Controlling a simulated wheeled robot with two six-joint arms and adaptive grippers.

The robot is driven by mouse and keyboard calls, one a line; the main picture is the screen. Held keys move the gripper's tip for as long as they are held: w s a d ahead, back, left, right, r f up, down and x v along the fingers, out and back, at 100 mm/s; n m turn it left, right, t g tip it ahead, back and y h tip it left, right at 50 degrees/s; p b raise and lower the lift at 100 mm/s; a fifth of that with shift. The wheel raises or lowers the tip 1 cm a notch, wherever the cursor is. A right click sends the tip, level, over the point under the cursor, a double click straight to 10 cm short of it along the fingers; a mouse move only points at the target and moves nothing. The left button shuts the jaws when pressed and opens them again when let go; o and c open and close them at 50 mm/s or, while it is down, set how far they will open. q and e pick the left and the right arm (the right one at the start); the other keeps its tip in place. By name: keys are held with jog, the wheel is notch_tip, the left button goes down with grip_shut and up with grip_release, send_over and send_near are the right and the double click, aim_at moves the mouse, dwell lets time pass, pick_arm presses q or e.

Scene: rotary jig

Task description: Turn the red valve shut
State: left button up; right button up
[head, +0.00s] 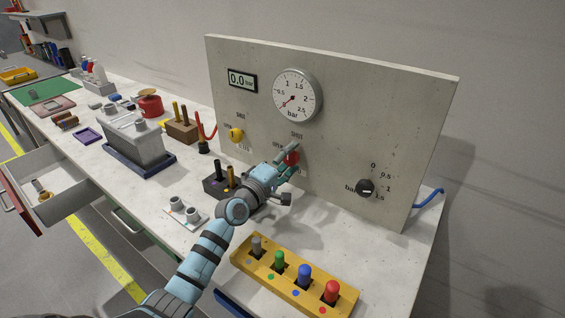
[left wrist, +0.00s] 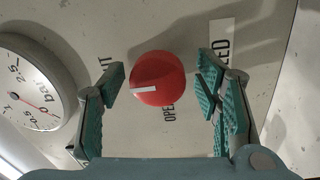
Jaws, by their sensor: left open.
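The red valve (head: 292,158) is a round knob on the upright grey panel (head: 340,150), below the round gauge. In the left wrist view the red valve (left wrist: 157,78) shows whole, with a white mark pointing left, toward the gauge side and a partly hidden label ending in "UT". An "OPEN" label lies below the knob there. My left gripper (head: 293,161) is at the valve; in the left wrist view its fingers (left wrist: 161,83) stand open on either side, with visible gaps to the knob. My right gripper is not in view.
The gauge (head: 297,96) needle is near zero and the display (head: 242,80) reads 0.0 bar. A yellow knob (head: 236,134) and a black knob (head: 366,187) flank the valve. A yellow peg block (head: 262,266) stands in front on the bench.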

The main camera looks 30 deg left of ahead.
pick_arm(q)
jog(key=s+a, duration=0.1)
jog(key=s, duration=1)
jog(key=shift+s+a+f, duration=0.3)
jog(key=shift+f, duration=0.05)
